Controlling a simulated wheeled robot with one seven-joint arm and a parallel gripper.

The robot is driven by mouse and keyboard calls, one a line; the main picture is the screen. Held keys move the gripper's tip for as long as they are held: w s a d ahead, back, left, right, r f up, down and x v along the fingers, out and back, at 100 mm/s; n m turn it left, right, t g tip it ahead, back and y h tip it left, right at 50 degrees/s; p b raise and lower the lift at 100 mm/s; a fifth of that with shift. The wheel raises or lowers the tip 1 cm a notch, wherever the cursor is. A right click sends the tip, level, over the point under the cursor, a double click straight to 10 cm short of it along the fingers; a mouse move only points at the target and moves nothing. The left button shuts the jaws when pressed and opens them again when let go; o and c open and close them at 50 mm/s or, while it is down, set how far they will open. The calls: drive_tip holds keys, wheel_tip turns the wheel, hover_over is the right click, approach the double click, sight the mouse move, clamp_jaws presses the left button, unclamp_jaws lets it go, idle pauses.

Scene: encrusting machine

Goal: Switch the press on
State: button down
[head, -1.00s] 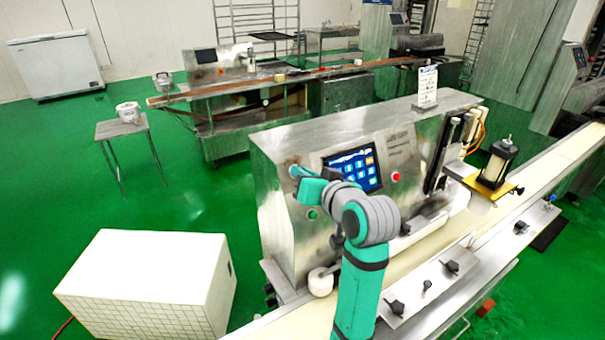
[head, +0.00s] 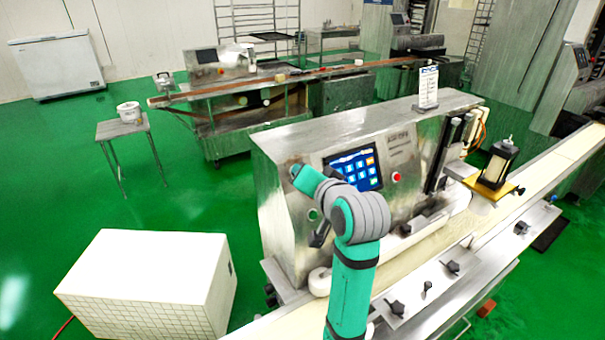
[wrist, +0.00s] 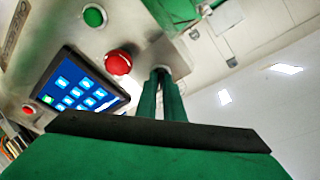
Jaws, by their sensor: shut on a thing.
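The press is a steel machine (head: 285,225) in the middle of the head view. Its front carries a lit blue touchscreen (head: 354,169), a red button (head: 396,177) at right and a green button (head: 313,215) at lower left. The wrist view shows the screen (wrist: 80,88), a green button (wrist: 94,16) and a red mushroom button (wrist: 119,62) close up. My gripper (wrist: 163,82) has its green fingers together at the panel, beside the red mushroom button. They are shut on a small grey metallic part, probably a knob, mostly hidden between the tips. My arm hides part of the panel in the head view.
A conveyor (head: 478,232) with black clamp knobs runs along the press front. A white box (head: 150,280) stands on the floor at lower left. A small table (head: 122,128) and another machine line (head: 235,115) stand behind. Green floor is clear between them.

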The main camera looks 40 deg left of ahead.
drive_tip(key=c, duration=1.9)
unclamp_jaws()
drive_tip(key=shift+o, duration=0.2)
drive_tip(key=v, duration=1.1)
